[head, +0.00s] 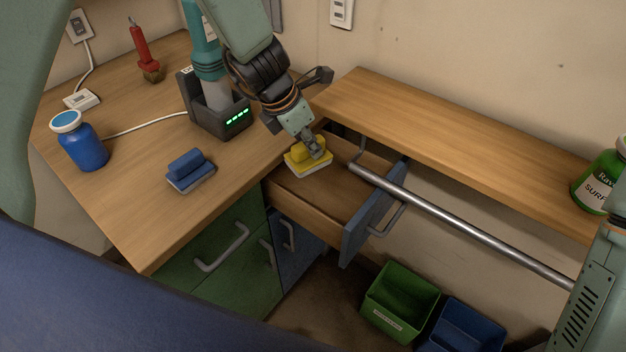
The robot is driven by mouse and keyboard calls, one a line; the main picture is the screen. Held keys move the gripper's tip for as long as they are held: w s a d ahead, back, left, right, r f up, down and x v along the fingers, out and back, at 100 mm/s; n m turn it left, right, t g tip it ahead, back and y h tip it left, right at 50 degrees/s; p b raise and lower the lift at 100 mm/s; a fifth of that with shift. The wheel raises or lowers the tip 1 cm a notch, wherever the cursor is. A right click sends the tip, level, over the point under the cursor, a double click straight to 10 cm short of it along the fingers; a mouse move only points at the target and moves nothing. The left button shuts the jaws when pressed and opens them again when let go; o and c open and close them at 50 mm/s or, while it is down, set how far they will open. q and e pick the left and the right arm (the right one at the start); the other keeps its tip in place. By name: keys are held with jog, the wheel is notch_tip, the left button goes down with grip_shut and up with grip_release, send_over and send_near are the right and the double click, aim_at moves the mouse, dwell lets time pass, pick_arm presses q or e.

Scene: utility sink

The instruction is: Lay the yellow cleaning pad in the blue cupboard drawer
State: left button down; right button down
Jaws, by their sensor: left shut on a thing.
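The yellow cleaning pad (297,158), with a pale underside, is at the back left part of the open blue cupboard drawer (352,228). My left gripper (316,150) comes down from above and is shut on the pad. The pad appears over the wooden drawer floor near its left wall; whether it touches the floor cannot be told. The drawer is pulled out, its blue front with a grey handle facing right. My right gripper is not in view; a part of my right arm shows at the right edge.
A metal rail (460,224) runs from beside the drawer to the lower right. A blue pad (190,171), a blue jar (80,143), a charger dock (222,112) and a red-handled brush (145,52) stand on the counter. Green (400,302) and blue (466,328) bins sit below.

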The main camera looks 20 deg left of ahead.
pick_arm(q)
jog(key=shift+w+a+r+n+y, duration=0.2)
jog(key=shift+w+a+n+y, duration=0.15)
jog(key=shift+n, duration=0.55)
jog(key=shift+w+a+n+t, duration=0.2)
jog(key=shift+w+n+t, duration=0.1)
jog(key=shift+n, duration=0.1)
jog(key=shift+w+d+n+y, duration=0.2)
jog(key=shift+w+n+y, duration=0.05)
jog(key=shift+w+n, duration=0.15)
jog(key=shift+s+f, duration=0.1)
jog(key=b, duration=1)
send_near(313, 198)
jog(key=w, duration=0.1)
jog(key=shift+w+d+b, duration=0.25)
jog(key=shift+d+b, duration=0.15)
jog(key=shift+b, duration=0.05)
jog(key=shift+s, duration=0.15)
notch_tip(313, 198, down, 4)
jog(key=b, duration=0.3)
